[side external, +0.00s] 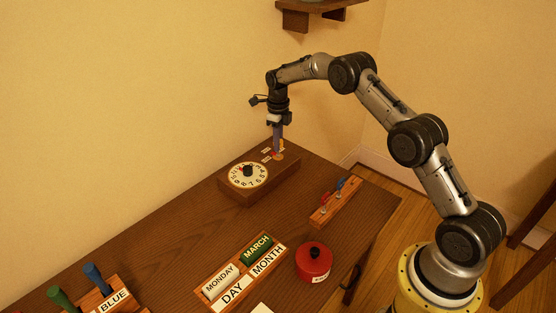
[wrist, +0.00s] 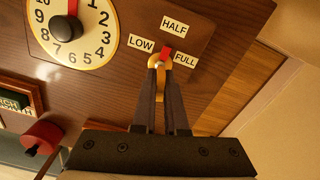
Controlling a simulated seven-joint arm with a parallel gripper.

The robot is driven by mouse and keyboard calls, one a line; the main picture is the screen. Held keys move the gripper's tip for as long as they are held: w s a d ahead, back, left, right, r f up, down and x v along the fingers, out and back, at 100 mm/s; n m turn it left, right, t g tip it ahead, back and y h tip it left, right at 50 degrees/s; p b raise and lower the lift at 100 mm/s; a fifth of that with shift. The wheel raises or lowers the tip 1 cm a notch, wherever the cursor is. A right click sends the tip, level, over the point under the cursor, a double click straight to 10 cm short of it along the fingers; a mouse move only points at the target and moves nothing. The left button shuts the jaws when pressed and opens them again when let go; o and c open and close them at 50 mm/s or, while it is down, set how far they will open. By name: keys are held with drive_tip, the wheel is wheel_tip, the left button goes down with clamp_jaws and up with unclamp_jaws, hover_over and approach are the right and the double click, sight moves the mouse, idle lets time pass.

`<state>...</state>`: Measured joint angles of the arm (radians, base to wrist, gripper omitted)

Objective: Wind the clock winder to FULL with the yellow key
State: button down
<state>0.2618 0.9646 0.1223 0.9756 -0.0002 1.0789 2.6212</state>
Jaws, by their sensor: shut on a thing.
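My gripper (wrist: 160,72) points down at the winder and is shut on the yellow key (wrist: 159,63). The key's end is at the winder, among the LOW (wrist: 141,45), HALF (wrist: 174,27) and FULL (wrist: 184,60) labels. A red pointer (wrist: 167,51) beside the key points close to HALF, slightly to its FULL side. In the side external view my gripper (side external: 278,150) is over the far right part of the wooden clock block (side external: 259,191). The key's lower end and the socket are mostly hidden.
The clock dial (side external: 248,174) is on the same block. A small rack (side external: 324,214) holds red and blue keys. A red pot (side external: 313,262), a calendar tray with MONTH (side external: 268,259) and blue and green handled tools (side external: 94,279) stand nearer. Bare desk (side external: 190,232) lies between.

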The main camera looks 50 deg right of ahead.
drive_tip(key=m, duration=0.3)
idle(0.4)
drive_tip(key=shift+c, duration=2)
unclamp_jaws()
drive_tip(key=shift+r, duration=3.95)
